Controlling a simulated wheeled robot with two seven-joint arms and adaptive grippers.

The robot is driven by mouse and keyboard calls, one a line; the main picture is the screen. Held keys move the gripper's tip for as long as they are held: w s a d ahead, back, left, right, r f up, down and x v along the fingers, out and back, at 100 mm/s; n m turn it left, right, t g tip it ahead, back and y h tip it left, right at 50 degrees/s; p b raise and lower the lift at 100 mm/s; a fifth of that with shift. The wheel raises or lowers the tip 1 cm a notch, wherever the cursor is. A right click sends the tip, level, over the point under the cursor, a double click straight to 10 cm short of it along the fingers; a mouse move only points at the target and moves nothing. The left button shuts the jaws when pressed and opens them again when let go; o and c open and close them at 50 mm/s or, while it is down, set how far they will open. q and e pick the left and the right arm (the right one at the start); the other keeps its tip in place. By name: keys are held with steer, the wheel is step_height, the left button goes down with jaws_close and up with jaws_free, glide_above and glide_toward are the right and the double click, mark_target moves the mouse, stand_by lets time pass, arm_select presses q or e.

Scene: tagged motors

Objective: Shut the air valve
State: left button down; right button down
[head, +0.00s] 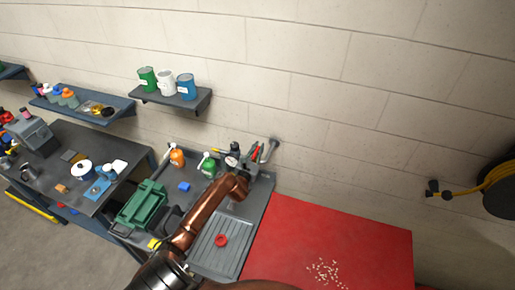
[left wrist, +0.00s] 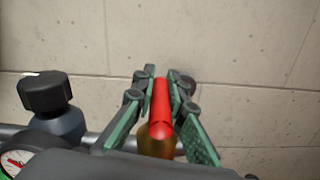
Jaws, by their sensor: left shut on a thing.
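The air valve's red handle (left wrist: 160,112) stands between the fingers of my left gripper (left wrist: 160,92) in the left wrist view. The fingers have green pads and are shut on the handle, one on each side. A brass-coloured valve body (left wrist: 157,146) shows below the handle. In the head view my left gripper (head: 254,160) is at the back of the grey bench, and the red handle (head: 256,151) shows small there. The pipe behind is partly hidden by the gripper. My right gripper is not in view.
A round gauge (left wrist: 18,163) and a black knob (left wrist: 45,92) sit left of the valve. A red surface (head: 330,240) lies to the right.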

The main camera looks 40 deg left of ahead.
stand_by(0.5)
arm_select(q)
steer(key=c, duration=1.9)
jaws_free()
steer(key=shift+w, duration=0.1)
steer(key=shift+c, duration=0.2)
steer(key=shift+d, duration=0.1)
steer(key=shift+s, duration=0.35)
steer(key=v, duration=1.1)
steer(key=shift+s, duration=0.2)
steer(key=shift+d, duration=0.1)
